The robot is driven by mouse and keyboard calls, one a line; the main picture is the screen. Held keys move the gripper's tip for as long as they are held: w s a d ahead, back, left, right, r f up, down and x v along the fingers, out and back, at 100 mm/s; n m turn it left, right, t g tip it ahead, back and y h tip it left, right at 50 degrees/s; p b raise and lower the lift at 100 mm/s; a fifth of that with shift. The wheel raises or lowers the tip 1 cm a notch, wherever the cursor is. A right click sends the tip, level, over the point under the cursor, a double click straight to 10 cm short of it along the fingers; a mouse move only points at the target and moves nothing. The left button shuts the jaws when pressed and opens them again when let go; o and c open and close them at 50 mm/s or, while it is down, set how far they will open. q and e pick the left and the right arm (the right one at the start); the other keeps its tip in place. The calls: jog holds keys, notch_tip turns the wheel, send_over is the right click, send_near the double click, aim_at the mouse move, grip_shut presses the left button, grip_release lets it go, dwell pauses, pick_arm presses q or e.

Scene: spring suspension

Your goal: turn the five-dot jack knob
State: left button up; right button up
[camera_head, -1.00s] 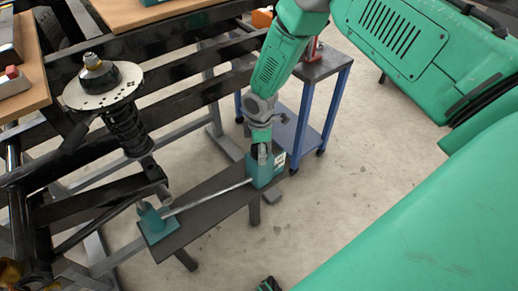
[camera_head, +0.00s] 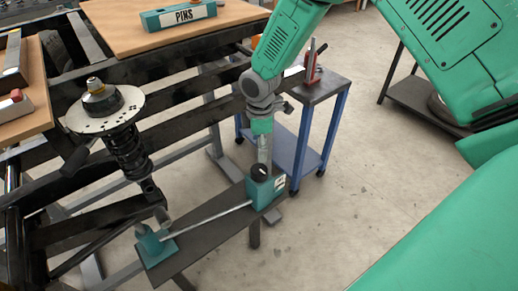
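A teal jack box (camera_head: 262,192) stands at the right end of a dark bench plate (camera_head: 205,222). Its black round knob (camera_head: 259,171) is on top, and a small white label (camera_head: 280,183) is on its side; any dots are too small to count. A rod (camera_head: 208,222) runs from the box to a teal block (camera_head: 155,243) at the plate's left end. My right gripper (camera_head: 264,158) points down just above and behind the knob. Its fingers are small and blurred, so their opening and any contact with the knob are unclear. My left gripper is not in view.
A spring strut with a round perforated plate (camera_head: 104,108) stands on the dark frame at left. A blue-legged cart (camera_head: 318,95) stands behind my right gripper. A PINS tray (camera_head: 178,14) sits on a wooden top.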

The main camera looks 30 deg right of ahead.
aim_at(259, 169)
notch_tip(259, 169, down, 12)
jog(key=m, duration=1.3)
jog(key=m+p, duration=0.1)
jog(key=m, duration=1.3)
jog(key=shift+s+r, duration=0.1)
jog(key=shift+r, duration=0.1)
jog(key=shift+p, duration=0.3)
jog(key=c, duration=1.2)
